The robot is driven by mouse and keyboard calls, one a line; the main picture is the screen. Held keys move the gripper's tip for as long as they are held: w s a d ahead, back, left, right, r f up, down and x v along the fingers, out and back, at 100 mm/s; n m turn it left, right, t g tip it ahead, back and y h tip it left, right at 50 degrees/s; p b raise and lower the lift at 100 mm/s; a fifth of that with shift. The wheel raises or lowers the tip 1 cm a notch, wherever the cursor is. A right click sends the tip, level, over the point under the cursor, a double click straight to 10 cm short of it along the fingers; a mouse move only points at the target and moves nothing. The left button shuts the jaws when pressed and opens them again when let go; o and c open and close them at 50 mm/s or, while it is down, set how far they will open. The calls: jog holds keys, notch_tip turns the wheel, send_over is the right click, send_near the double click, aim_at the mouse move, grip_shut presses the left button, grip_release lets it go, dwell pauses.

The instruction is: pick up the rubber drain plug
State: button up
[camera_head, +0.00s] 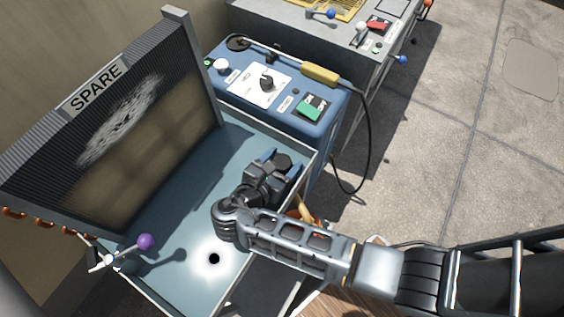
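My gripper (280,168) reaches down over the right side of the blue-grey tray (178,212), close to its right rim. Blue parts of its fingers show apart on either side. A dark, many-sided piece (283,160) shows between them and may be the rubber drain plug. I cannot tell whether the fingers touch it. My wrist and hand hide the tray floor beneath them. The drain hole (214,258) is a black, uncovered hole in a bright white patch near the tray's front.
A finned panel marked SPARE (110,130) stands along the tray's left side. A purple-knobbed lever (145,242) is at the front left. A blue control box (270,90) with a yellow-handled tool (320,74) and hanging black cable (368,150) stands behind. Paving at right is open.

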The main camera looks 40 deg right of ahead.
jog(key=c, duration=0.8)
jog(key=shift+r, duration=0.15)
